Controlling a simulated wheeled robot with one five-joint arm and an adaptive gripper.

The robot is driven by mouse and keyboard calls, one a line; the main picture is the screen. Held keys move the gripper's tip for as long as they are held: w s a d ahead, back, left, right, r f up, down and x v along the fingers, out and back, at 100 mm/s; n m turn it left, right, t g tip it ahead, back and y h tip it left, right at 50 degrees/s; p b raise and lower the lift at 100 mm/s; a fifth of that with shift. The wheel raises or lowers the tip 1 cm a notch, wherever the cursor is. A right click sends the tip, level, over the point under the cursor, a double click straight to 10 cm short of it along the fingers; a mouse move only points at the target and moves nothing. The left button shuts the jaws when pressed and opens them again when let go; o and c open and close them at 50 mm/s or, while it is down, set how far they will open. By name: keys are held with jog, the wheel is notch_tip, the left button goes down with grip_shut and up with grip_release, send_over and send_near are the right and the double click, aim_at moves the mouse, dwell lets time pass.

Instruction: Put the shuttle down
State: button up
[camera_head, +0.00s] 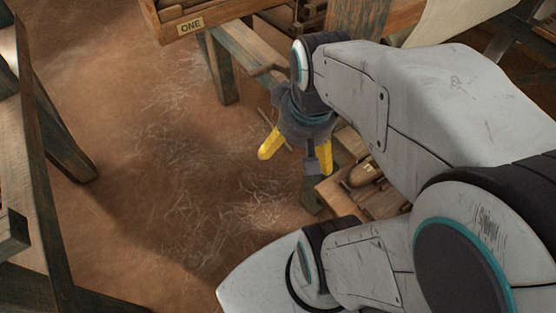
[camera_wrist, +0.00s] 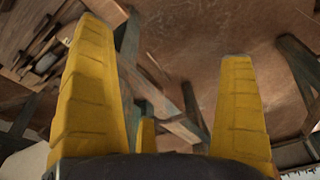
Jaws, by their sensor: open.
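A pale wooden shuttle-shaped piece (camera_head: 362,174), likely the shuttle, lies in a wooden tray (camera_head: 333,192) just right of my gripper in the head view. My arm hides part of the tray. In the wrist view, a small pale piece (camera_wrist: 45,63) lies among wooden slats at the upper left; I cannot tell if it is the same one. My gripper (camera_head: 294,158) has yellow fingers spread apart, with nothing between them. In the wrist view my gripper (camera_wrist: 165,45) is open and empty, with floor and wooden beams beyond the fingers.
Another timber frame (camera_head: 60,140) is at the left. The brown floor (camera_head: 170,150) with pale fibres between is clear.

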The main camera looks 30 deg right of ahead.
jog(key=s+a+n, duration=0.2)
jog(key=a, duration=0.3)
jog(key=shift+a+n+t+y, duration=0.3)
jog(key=shift+a+n+y, duration=0.1)
jog(key=shift+r, duration=0.2)
